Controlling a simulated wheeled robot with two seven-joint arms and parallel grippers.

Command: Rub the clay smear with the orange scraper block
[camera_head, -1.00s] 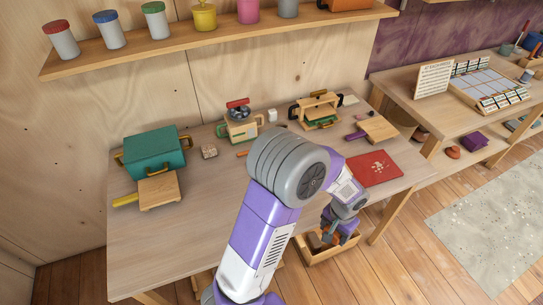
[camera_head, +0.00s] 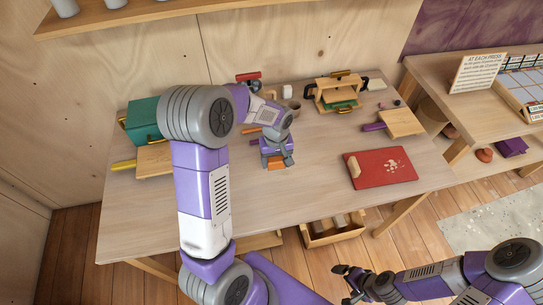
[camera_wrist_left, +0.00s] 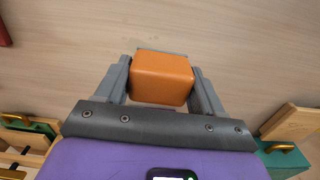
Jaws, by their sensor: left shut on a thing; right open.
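My left gripper (camera_head: 277,160) is over the middle of the table (camera_head: 235,215), left of the red board. It is shut on the orange scraper block (camera_head: 276,163). The left wrist view shows the block (camera_wrist_left: 162,78) squarely between the two grey fingers. Whether the block touches the table is hard to tell. The clay smear (camera_head: 392,166) is a pale patch of small blotches on the red board (camera_head: 378,182), which lies flat at the table's front right. My right gripper (camera_head: 350,284) is open and empty, low in front of the table.
A beige piece (camera_head: 353,166) sits on the red board's left edge. A wooden crate (camera_head: 333,238) stands below the table's front edge. A wooden press (camera_head: 337,94), a purple-handled board (camera_head: 400,123) and a green box (camera_head: 143,121) stand behind. Bare tabletop lies between gripper and red board.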

